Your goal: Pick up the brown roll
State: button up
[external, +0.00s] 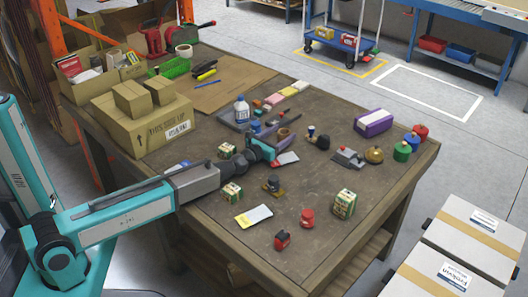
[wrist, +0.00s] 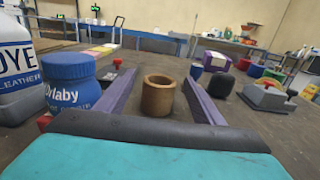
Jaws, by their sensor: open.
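The brown roll (wrist: 158,97) stands upright on the table in the wrist view, its hollow top facing up. My gripper (wrist: 159,78) is open, with one purple finger to the left of the roll and one to the right. Gaps show between the roll and both fingers, and nothing is gripped. In the external view my gripper (external: 280,138) is low over the middle of the table, and the brown roll (external: 283,133) shows small between the fingers. The roll's lower front is close to the dark gripper body in the wrist view.
A blue-lidded jar (wrist: 73,82) stands close outside the left finger, with a white dye bottle (wrist: 18,70) beyond it. A black object (wrist: 221,85) and a grey block with red parts (wrist: 268,97) are right of the right finger. A cardboard box (external: 143,118) stands at the left.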

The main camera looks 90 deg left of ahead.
aim_at(281, 133)
jog(key=c, duration=1.1)
jog(key=shift+c, duration=0.2)
jog(key=shift+r+p, duration=2.7)
jog(key=shift+r, duration=2.3)
